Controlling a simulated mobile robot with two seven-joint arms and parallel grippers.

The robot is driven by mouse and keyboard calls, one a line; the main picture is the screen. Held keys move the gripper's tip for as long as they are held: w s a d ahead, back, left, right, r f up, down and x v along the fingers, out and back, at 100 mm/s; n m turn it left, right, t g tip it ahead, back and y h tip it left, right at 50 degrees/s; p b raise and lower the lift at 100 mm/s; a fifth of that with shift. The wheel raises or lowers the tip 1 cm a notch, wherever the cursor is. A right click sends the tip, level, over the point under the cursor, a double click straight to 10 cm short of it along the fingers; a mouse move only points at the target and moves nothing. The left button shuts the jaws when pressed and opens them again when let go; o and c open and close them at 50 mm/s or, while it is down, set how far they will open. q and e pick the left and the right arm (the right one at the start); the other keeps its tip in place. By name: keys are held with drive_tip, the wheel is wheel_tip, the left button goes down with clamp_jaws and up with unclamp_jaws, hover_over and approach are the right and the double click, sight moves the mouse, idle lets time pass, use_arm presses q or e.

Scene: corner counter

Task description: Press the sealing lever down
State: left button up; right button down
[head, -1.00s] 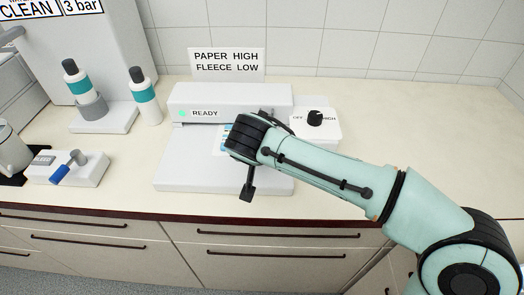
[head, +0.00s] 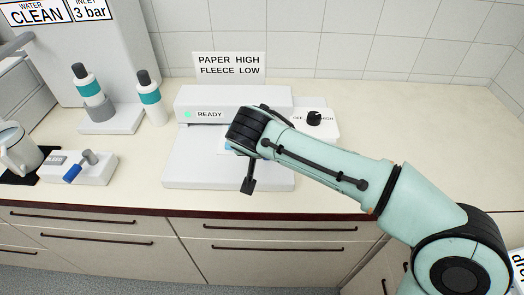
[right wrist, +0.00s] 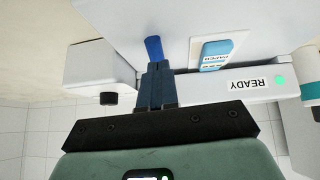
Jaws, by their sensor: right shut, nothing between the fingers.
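The sealer (head: 190,170) stands on the counter, a white machine with a READY label and a lit green lamp. My right arm reaches over its right half and hides part of it. In the right wrist view my right gripper (right wrist: 154,66) is shut and empty. A blue grip (right wrist: 153,47), apparently the end of the sealing lever, shows just past its fingertips; I cannot tell whether they touch. The lever is hidden in the head view. A pouch (right wrist: 214,50) with a blue PAPER label lies at the sealer. My left gripper is out of view.
A box with a black knob (head: 315,117) stands right of the sealer. A sign (head: 230,66) reads PAPER HIGH, FLEECE LOW. Bottles (head: 150,100) and a small block with a blue-handled lever (head: 85,165) stand to the left. The counter on the right is clear.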

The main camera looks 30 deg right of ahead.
drive_tip(key=shift+v, duration=1.1)
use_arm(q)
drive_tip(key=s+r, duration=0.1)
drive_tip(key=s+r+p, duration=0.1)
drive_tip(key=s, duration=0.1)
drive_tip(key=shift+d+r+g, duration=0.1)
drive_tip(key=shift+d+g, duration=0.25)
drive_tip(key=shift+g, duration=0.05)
use_arm(e)
drive_tip(key=s+a+r, duration=0.4)
drive_tip(key=s, duration=0.2)
drive_tip(key=shift+a+r, duration=0.2)
